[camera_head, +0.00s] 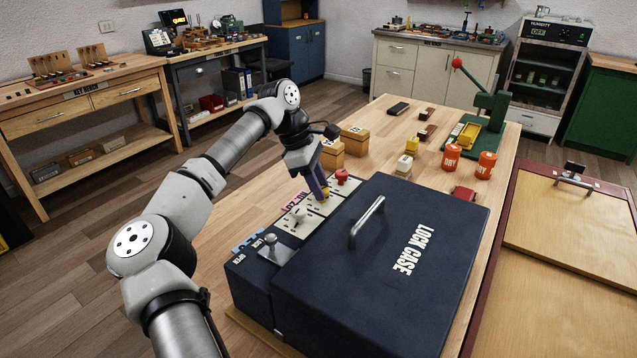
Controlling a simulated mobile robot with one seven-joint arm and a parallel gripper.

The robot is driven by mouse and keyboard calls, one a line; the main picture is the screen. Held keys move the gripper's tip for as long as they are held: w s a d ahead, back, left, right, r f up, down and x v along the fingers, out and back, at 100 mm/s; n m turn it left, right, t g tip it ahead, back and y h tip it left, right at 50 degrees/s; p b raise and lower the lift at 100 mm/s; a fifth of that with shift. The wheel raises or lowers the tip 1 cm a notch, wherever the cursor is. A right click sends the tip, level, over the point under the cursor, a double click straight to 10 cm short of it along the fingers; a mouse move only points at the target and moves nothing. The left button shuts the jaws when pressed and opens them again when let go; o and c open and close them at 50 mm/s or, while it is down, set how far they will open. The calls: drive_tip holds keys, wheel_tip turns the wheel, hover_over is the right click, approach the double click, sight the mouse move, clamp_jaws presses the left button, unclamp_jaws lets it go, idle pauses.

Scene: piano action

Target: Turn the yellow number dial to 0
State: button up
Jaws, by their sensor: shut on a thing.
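The yellow number dial (326,195) shows as a small yellow patch on the pale panel at the left side of the dark lock case (455,250). My gripper (322,193) points down at the panel from above, with its fingers shut on the yellow dial. The fingers hide most of the dial, and its number cannot be read. A red knob (342,176) stands on the panel just behind the gripper.
A metal lever (272,248) and a case handle (367,222) stand up near my arm. Wooden boxes (354,139) sit behind the gripper. Orange cans (486,165) and a green press (490,110) stand farther back on the table (240,195).

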drive_tip(key=o, duration=1)
drive_tip(key=shift+c, duration=0.2)
drive_tip(key=v, duration=1.4)
drive_tip(key=shift+b, duration=0.45)
